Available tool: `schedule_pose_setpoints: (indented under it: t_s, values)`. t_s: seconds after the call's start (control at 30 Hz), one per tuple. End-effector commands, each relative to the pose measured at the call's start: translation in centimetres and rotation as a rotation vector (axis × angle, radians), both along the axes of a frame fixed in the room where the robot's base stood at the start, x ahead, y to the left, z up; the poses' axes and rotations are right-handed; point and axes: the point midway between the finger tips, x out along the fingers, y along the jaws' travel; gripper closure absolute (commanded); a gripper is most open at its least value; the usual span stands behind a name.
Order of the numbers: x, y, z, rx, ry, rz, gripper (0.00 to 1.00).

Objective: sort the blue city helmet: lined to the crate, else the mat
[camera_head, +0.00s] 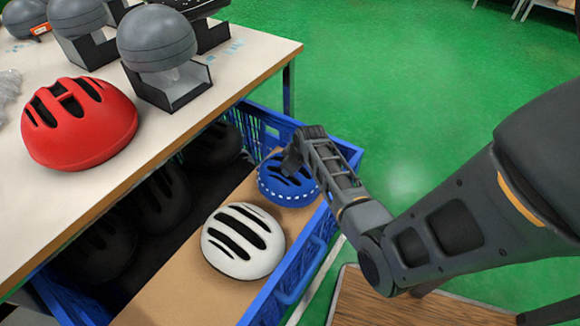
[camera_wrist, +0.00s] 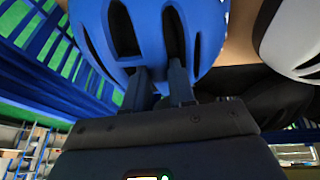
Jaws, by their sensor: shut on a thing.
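The blue city helmet (camera_head: 284,187) is inside the blue crate (camera_head: 294,268), at its far right end, over a cardboard sheet (camera_head: 178,279). My gripper (camera_head: 292,160) reaches it from above. In the wrist view, the fingers (camera_wrist: 161,88) are shut on the shell of the blue helmet (camera_wrist: 145,30) at its vents. I see only the helmet's outside; its inside, lined or not, is hidden. I cannot tell whether it touches the cardboard. I cannot identify the mat for certain.
A white helmet (camera_head: 243,241) lies on the cardboard near the blue one. Several dark helmets (camera_head: 160,199) sit along the crate's left side. A red helmet (camera_head: 79,122) and grey helmets on stands (camera_head: 157,40) are on the table (camera_head: 150,132). A wooden surface (camera_head: 395,309) lies lower right.

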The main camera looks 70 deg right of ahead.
Motion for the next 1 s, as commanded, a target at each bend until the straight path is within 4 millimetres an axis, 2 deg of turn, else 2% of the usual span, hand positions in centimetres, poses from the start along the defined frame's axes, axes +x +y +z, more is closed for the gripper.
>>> schedule_pose_setpoints:
  t_s: [0.33,0.37,0.67,0.7,0.73,0.77,1.0]
  values:
    - [0.04,-0.04,-0.19,-0.001,-0.001,0.000,1.00]
    - [0.04,-0.04,-0.19,-0.001,-0.001,0.000,0.74]
    - [0.02,-0.03,-0.22,-0.001,-0.001,0.000,0.46]
    - [0.01,-0.03,-0.23,-0.001,-0.001,0.000,0.46]
    - [-0.03,0.02,-0.30,0.000,0.001,0.000,0.59]
    - [-0.03,0.02,-0.30,0.000,0.001,0.000,0.62]
    - [-0.02,0.01,-0.25,0.000,0.000,0.000,0.63]
